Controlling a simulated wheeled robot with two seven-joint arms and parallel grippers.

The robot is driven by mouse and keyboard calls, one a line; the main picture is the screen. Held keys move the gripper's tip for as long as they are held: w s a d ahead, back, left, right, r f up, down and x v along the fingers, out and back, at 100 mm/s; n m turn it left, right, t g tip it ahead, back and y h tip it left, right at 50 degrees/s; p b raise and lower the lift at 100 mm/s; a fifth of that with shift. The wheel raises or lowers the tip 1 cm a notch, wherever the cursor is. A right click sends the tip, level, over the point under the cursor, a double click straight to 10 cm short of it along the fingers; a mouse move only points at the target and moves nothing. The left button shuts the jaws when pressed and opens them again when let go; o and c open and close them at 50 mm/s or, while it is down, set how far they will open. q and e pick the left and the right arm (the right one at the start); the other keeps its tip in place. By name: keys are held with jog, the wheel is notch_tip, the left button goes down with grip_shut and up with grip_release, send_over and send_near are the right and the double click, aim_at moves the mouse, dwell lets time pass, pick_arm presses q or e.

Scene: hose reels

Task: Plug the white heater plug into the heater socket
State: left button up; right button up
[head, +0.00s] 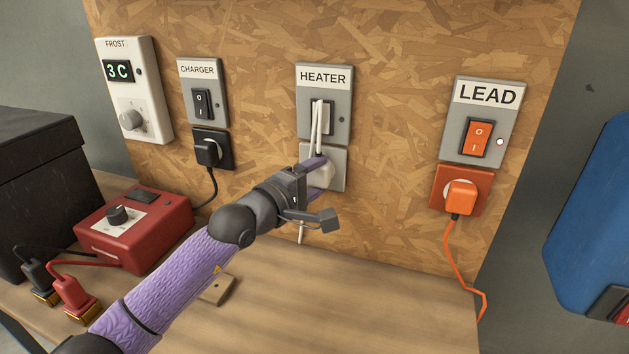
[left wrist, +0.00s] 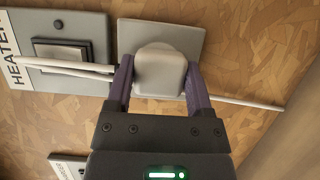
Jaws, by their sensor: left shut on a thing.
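The white heater plug (head: 321,176) is between the fingers of my left gripper (head: 318,178), which is shut on it in front of the heater socket (head: 338,154). In the left wrist view the plug (left wrist: 160,72) covers the middle of the pale socket plate (left wrist: 191,38), with a finger of my gripper (left wrist: 159,88) on each side. I cannot tell whether the plug is fully seated or where its pins are. Its white cord (head: 316,125) loops up across the heater switch (head: 324,118) above the socket. My right gripper is out of view.
The charger plug (head: 208,152) and the orange lead plug (head: 460,196) sit at their own sockets on either side. A red box (head: 135,230), a black box (head: 35,180) and a small wooden block (head: 218,289) are on the bench (head: 330,300). The bench's middle is clear.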

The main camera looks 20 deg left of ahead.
pick_arm(q)
jog(key=o, duration=1.2)
jog(key=shift+c, duration=0.2)
jog(key=p+v, duration=0.1)
jog(key=v, duration=0.8)
jog(key=shift+s+p, duration=0.35)
jog(key=shift+p, duration=0.05)
jog(key=shift+a, duration=0.15)
